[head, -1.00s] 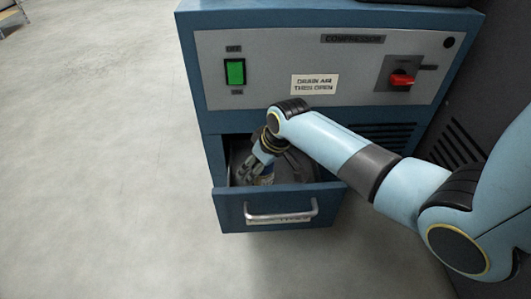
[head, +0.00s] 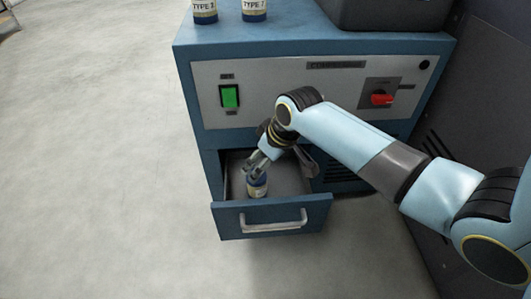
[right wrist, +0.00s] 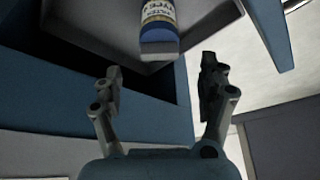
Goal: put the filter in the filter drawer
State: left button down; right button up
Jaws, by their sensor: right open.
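The filter (head: 257,187), a small canister with a blue end and a pale printed label, is inside the open filter drawer (head: 272,214) near its front left. It also shows in the right wrist view (right wrist: 158,25), resting on the drawer's grey floor beyond my fingertips. My right gripper (head: 280,166) is over the drawer, open and empty, with its fingers apart from the filter. In the right wrist view my right gripper (right wrist: 160,82) has a clear gap between its fingers. My left gripper is out of view.
The blue compressor cabinet (head: 190,80) carries a green switch (head: 229,96) and a red knob (head: 381,99). Two more canisters, one at left (head: 205,10) and one at right (head: 254,9), stand on its top beside a dark box (head: 390,12). The floor at left is clear.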

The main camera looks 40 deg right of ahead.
jog(key=s+a+r, duration=0.1)
jog(key=s+r, duration=0.3)
jog(key=s, duration=0.4)
jog(key=s+a+r+m, duration=0.1)
jog(key=s+r, duration=0.3)
jog(key=s, duration=0.4)
jog(key=s+a+r+h, duration=0.1)
jog(key=s+r, duration=0.3)
jog(key=s, duration=0.5)
jog(key=shift+m+g, duration=0.3)
jog(key=shift+g, duration=0.1)
jog(key=shift+w+r+p, duration=0.1)
jog(key=shift+p, duration=0.2)
